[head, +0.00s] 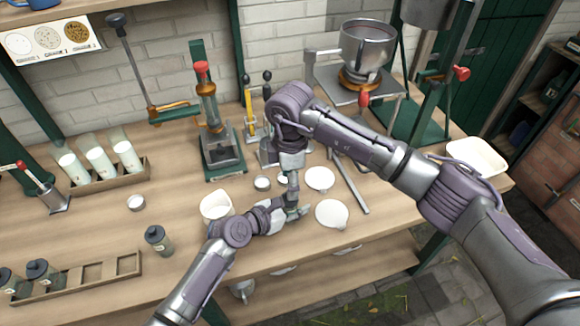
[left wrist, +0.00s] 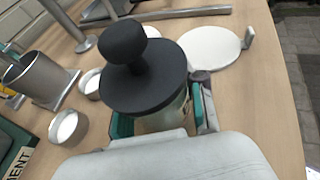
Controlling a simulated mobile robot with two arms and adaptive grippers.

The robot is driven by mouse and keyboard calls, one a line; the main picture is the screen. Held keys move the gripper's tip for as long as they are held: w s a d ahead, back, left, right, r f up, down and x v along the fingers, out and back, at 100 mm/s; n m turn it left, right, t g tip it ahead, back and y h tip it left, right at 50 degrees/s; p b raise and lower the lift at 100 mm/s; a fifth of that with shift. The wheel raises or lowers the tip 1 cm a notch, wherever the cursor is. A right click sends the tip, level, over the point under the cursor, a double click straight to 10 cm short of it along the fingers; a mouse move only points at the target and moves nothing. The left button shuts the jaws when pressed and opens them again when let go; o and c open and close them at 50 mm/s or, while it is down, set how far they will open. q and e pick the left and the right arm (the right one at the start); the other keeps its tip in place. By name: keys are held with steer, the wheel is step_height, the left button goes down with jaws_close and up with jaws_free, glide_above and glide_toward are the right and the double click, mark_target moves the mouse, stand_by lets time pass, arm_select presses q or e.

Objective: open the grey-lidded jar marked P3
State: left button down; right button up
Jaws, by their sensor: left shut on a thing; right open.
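A jar (left wrist: 166,120) with a dark grey knobbed lid (left wrist: 150,84) stands between the fingers of my left gripper (left wrist: 163,116) in the left wrist view. The left gripper is shut on the jar's body, and the lid sits on top. No marking on this jar is readable. In the head view my left gripper (head: 291,214) is near the table's front edge. My right gripper (head: 292,186) points down just above it and is open. The arms largely hide the jar there, and I cannot tell whether the right fingers touch the lid.
White round plates (head: 332,213) (head: 320,179) lie just right of the grippers. Another dark-lidded jar (head: 158,239) stands near a wooden rack (head: 128,264). A press (head: 221,150) stands behind.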

steer(key=shift+f, duration=2.7)
steer(key=c, duration=1.1)
steer(key=shift+r, duration=0.2)
steer(key=shift+r, duration=0.95)
steer(key=shift+r, duration=2)
arm_select(q)
steer(key=c, duration=0.6)
jaws_free()
